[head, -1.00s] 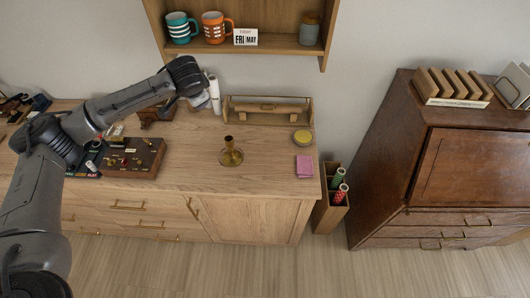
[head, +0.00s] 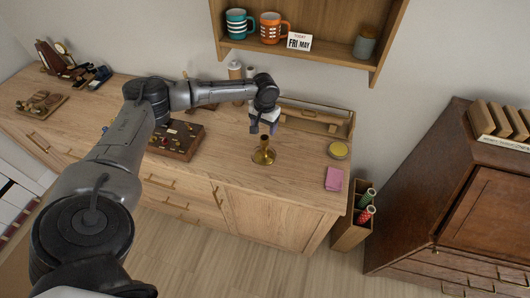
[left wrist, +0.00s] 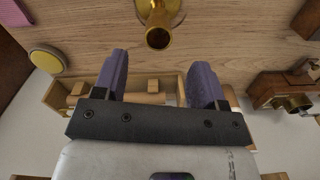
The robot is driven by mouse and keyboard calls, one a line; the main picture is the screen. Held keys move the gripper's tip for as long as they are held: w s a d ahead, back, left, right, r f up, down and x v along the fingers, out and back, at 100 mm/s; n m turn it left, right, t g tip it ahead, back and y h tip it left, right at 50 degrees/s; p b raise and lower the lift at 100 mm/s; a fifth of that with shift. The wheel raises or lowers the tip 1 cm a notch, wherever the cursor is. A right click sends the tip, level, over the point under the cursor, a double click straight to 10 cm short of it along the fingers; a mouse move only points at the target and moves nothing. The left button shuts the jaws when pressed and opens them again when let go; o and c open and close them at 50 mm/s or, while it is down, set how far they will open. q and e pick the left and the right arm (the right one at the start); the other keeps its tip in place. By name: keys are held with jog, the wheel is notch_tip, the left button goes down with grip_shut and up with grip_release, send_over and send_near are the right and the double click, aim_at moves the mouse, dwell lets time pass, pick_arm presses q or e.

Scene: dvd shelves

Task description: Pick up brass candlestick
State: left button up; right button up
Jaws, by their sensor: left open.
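The brass candlestick (head: 263,152) stands upright on the wooden cabinet top, with a round base and a short stem. In the left wrist view the candlestick (left wrist: 158,30) shows at the top centre, seen from above, with its open socket toward the camera. My left gripper (head: 264,128) is above and just behind the candlestick. In the left wrist view the left gripper (left wrist: 160,70) has its two purple fingers spread wide, with nothing between them. The candlestick lies just beyond the fingertips and apart from them. My right gripper is not in view.
A wooden tray (head: 315,118) stands behind the candlestick. A yellow round tin (head: 338,150) and a pink cloth or pad (head: 334,178) lie to the right. A dark board with small pieces (head: 178,140) lies to the left. A wall shelf (head: 330,58) with mugs hangs above.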

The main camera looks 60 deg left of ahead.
aim_at(265, 139)
pick_arm(q)
jog(key=shift+f, duration=1.4)
notch_tip(265, 139, down, 4)
jog(key=shift+w+f+p, duration=0.15)
jog(key=shift+f+p, duration=0.05)
jog(key=shift+p, duration=0.6)
jog(key=shift+f, duration=0.4)
jog(key=shift+c, duration=0.4)
grip_shut()
